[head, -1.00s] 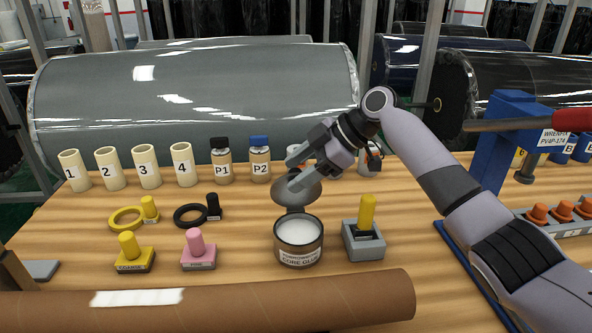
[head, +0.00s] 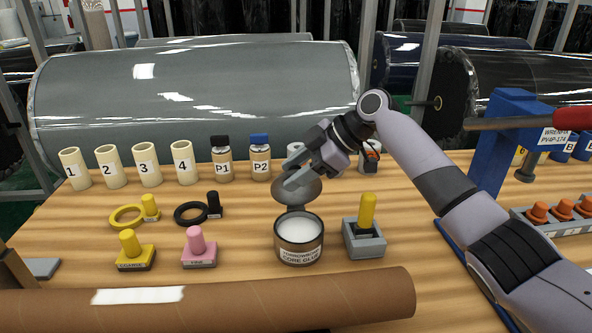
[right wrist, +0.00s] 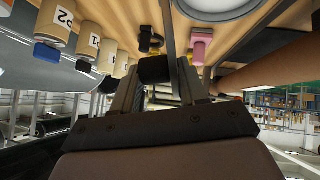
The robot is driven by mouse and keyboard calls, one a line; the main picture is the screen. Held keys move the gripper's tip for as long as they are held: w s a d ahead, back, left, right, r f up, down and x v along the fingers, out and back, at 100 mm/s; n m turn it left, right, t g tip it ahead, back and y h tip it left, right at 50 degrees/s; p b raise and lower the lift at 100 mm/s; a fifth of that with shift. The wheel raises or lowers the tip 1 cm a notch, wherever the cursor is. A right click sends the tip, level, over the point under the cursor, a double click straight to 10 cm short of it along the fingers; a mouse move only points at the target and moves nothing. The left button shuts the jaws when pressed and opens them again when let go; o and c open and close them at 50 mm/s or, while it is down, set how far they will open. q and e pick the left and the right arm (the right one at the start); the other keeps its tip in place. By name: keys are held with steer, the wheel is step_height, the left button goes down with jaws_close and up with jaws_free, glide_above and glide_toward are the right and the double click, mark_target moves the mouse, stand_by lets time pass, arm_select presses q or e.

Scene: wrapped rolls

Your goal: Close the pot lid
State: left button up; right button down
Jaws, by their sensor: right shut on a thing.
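The pot (head: 299,256), a tin labelled as core glue with white contents, stands on the table in the head view. Its grey lid (head: 298,192) stands raised at the pot's back rim, tilted up, so the mouth is uncovered. My right gripper (head: 291,174) is at the upper part of the lid and is shut on it; the exact contact is partly hidden by the fingers. In the right wrist view the white contents (right wrist: 216,4) show at the top edge, and the right gripper (right wrist: 168,88) shows dark. My left gripper is not in view.
A yellow-handled tool in a grey block (head: 363,240) stands right of the pot. A pink-handled stamp (head: 197,248) and a yellow one (head: 130,252) stand left. Bottles P1 (head: 222,165) and P2 (head: 260,164) stand behind. A cardboard tube (head: 250,303) lies in front.

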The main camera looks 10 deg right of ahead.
steer(key=shift+s+f+t, duration=0.1)
steer(key=shift+s+t, duration=0.15)
steer(key=shift+t, duration=0.05)
stand_by(0.4)
steer(key=shift+s+f+n+t+b, duration=0.25)
steer(key=shift+s+n+t+b, duration=0.25)
steer(key=shift+s+t+b, duration=0.25)
steer(key=shift+s+f+n+t+b, duration=0.25)
steer(key=shift+s+n+t+b, duration=0.4)
steer(key=shift+b, duration=0.3)
steer(key=shift+s+f+n+t+y+b, duration=0.2)
steer(key=shift+s+n+t+y+b, duration=0.05)
steer(key=shift+s+t+b, duration=0.3)
steer(key=shift+s+f+n+t+y+b, duration=0.25)
steer(key=shift+s+t+b, duration=0.2)
steer(key=shift+b, duration=0.15)
steer(key=shift+r, duration=0.1)
steer(key=c, duration=0.8)
jaws_free()
steer(key=shift+d, duration=0.15)
